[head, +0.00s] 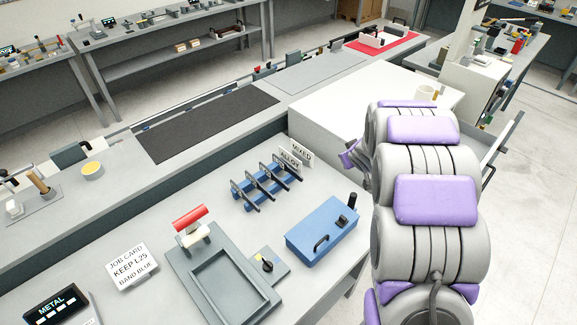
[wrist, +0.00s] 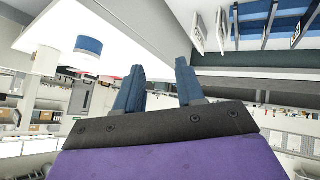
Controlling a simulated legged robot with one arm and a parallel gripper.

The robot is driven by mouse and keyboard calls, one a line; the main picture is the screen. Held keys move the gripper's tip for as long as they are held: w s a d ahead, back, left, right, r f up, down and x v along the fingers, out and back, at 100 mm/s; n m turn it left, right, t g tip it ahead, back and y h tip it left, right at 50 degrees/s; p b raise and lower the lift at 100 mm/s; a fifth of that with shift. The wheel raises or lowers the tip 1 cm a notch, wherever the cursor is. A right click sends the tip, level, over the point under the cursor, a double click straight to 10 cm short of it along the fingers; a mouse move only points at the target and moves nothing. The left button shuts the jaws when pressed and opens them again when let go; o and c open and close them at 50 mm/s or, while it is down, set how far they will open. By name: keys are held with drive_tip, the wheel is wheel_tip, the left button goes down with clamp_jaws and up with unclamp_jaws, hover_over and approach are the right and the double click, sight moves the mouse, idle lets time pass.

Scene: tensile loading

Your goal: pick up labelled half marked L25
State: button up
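No part that I can read as marked L25 shows in either view. A white cylinder with a blue band (wrist: 88,47) stands on a pale surface at the upper left of the wrist view, and any lettering on it is unreadable. A plain white cylinder (wrist: 47,61) is left of it. My gripper (wrist: 156,72) is open, with its two blue fingers apart and nothing between them. It is apart from the banded cylinder. In the head view my arm mostly hides the gripper. A job card (head: 131,266) lies on the near bench, with small print that includes "BAND BLUE".
The near bench holds a blue rack (head: 264,187) with black bars, signs reading MIXED and ALLOY (head: 291,161), a blue box with a handle (head: 322,229), a grey fixture with a red handle (head: 190,219) and a METAL display (head: 57,305). A white cabinet top (head: 340,110) lies behind.

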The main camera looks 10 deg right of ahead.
drive_tip(key=w+a+f+n+t+y, duration=0.1)
drive_tip(key=w+a+f+n+y, duration=0.1)
drive_tip(key=w+a+f+y, duration=0.25)
drive_tip(key=n+y+p, duration=0.1)
drive_tip(key=n+y, duration=0.1)
drive_tip(key=y, duration=0.2)
approach(288, 167)
drive_tip(key=x, duration=0.2)
drive_tip(key=shift+w+a+f, duration=0.1)
drive_tip(key=shift+a+f, duration=0.15)
drive_tip(key=shift+a, duration=0.05)
drive_tip(key=shift+w+f, duration=0.3)
drive_tip(key=shift+w, duration=0.15)
drive_tip(key=shift+w+a+f, duration=0.1)
drive_tip(key=shift+w+a, duration=0.15)
drive_tip(key=shift+a, duration=0.25)
drive_tip(key=x, duration=0.4)
drive_tip(key=shift+d, duration=0.2)
drive_tip(key=shift+w+d+f, duration=0.15)
drive_tip(key=shift+w+f, duration=0.1)
drive_tip(key=shift+w, duration=0.2)
